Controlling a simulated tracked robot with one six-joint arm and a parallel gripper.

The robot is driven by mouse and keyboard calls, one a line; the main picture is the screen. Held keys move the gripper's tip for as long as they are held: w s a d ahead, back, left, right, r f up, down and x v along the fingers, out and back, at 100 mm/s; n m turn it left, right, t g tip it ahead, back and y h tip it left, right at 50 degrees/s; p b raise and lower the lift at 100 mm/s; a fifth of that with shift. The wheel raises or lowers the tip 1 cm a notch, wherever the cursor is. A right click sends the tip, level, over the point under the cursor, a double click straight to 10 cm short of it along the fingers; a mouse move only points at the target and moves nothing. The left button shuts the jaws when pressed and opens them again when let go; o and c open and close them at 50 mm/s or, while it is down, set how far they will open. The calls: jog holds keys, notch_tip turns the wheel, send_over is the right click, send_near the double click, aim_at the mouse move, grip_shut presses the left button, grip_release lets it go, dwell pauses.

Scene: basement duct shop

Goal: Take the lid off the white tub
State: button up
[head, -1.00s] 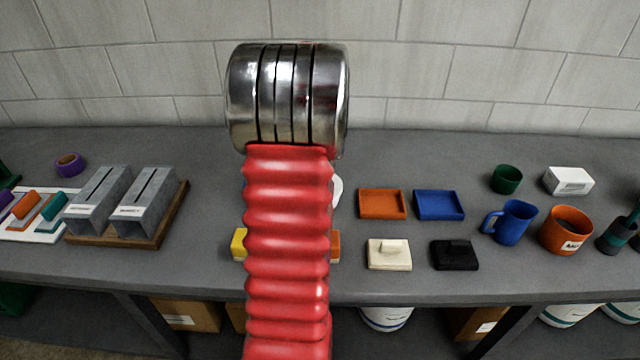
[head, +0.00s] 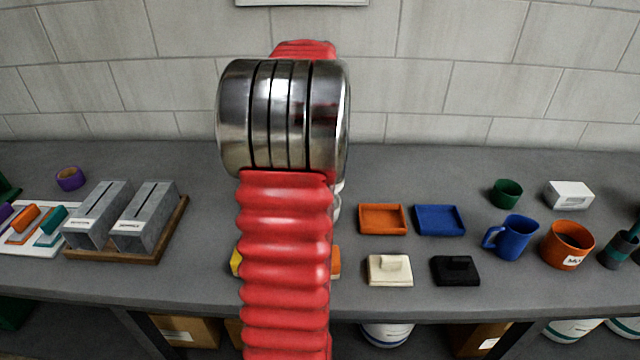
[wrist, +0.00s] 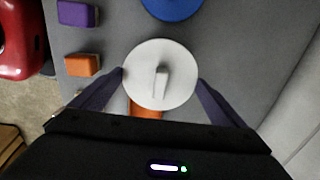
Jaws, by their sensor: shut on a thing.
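The round white lid (wrist: 141,87) with its upright bar handle (wrist: 161,82) fills the middle of the wrist view. My gripper (wrist: 160,77) is shut on the lid, with one dark finger at each side of its rim. The white tub's body cannot be made out under the lid in the wrist view, so I cannot tell whether the lid rests on it or is clear of it. In the head view my arm hides the gripper and most of that spot; only a pale sliver (head: 336,207) shows at the arm's right edge.
An orange thing (wrist: 147,111) shows partly behind the lid, and a round blue thing (wrist: 172,6) lies beyond it. Purple (wrist: 75,14) and orange (wrist: 82,65) blocks stand left. Orange (head: 383,219) and blue (head: 439,219) trays lie right of my arm. The wall is behind the bench.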

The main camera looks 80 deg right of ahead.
jog(key=shift+r, duration=1.4)
